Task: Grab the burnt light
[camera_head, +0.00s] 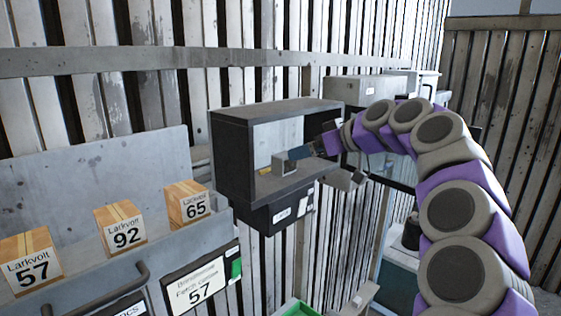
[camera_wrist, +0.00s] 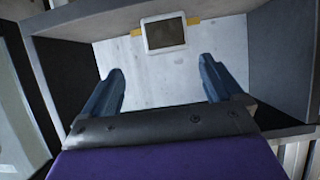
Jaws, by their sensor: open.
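A small square light (camera_wrist: 165,33) with a pale frame and a dark face sits at the back of an open-fronted grey box in the wrist view. In the head view my gripper (camera_head: 299,153) reaches into the front of the wall box (camera_head: 234,160) from the right.
Box walls stand close to both sides of my gripper. At the left, a grey shelf (camera_head: 105,268) holds cardboard boxes marked 57 (camera_head: 30,262), 92 (camera_head: 120,226) and 65 (camera_head: 187,203). More grey cabinets (camera_head: 365,90) stand behind the arm. A green bin (camera_head: 297,308) is at the bottom.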

